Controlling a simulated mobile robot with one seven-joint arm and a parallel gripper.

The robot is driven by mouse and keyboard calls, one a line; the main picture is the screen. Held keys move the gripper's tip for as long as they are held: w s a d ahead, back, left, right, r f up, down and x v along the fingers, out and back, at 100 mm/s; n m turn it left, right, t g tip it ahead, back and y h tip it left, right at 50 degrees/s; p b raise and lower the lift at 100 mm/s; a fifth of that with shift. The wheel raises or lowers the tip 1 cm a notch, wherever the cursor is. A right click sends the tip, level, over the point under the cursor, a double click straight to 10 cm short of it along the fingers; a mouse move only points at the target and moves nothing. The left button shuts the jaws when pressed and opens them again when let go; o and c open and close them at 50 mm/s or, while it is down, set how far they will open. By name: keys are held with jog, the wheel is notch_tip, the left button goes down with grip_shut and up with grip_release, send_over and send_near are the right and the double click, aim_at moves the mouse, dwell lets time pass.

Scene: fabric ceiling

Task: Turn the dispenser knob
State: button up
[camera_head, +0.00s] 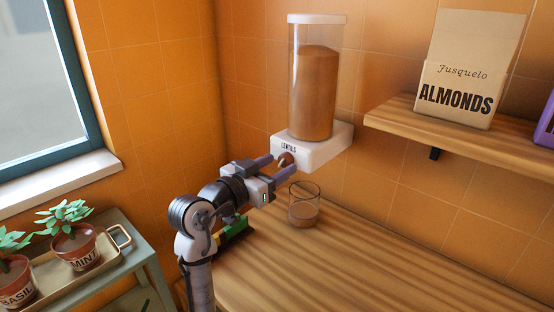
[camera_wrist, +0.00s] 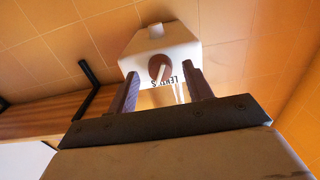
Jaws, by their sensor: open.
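The dispenser (camera_head: 318,95) is a clear cylinder on a white base marked LENTILS, mounted on the tiled wall and largely full of brown lentils. Its round brown knob (camera_wrist: 160,67) with a pale bar across it faces my wrist camera; it also shows in the head view (camera_head: 286,159). My gripper (camera_head: 274,168) is open, its two purple fingers pointing at the base, one to each side of the knob. In the wrist view the knob lies beyond and between the fingertips (camera_wrist: 160,80); I cannot tell whether they touch it.
The wooden counter (camera_head: 370,262) is clear to the right of the glass. A wooden shelf (camera_head: 480,138) at right holds an ALMONDS package (camera_head: 462,92) and a purple item. Potted mint (camera_head: 75,243) and basil (camera_head: 12,280) stand at left. A green-and-yellow object (camera_head: 235,233) lies behind my arm.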

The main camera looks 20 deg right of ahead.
jog(key=shift+w+d, duration=0.25)
jog(key=shift+d, duration=0.15)
jog(key=shift+c, duration=0.2)
jog(key=c, duration=0.9)
jog(key=shift+f+m+b, duration=0.3)
jog(key=shift+m+b, duration=0.2)
jog(key=shift+b, duration=0.55)
jog(key=shift+c, duration=0.2)
jog(key=m+b, duration=0.1)
jog(key=b, duration=0.1)
jog(key=shift+b, duration=0.3)
jog(key=m+b, duration=0.2)
jog(key=b, duration=0.1)
jog(key=shift+m, duration=0.4)
jog(key=shift+r+m+b, duration=0.25)
jog(key=shift+m+b, duration=0.15)
jog(key=shift+m, duration=0.1)
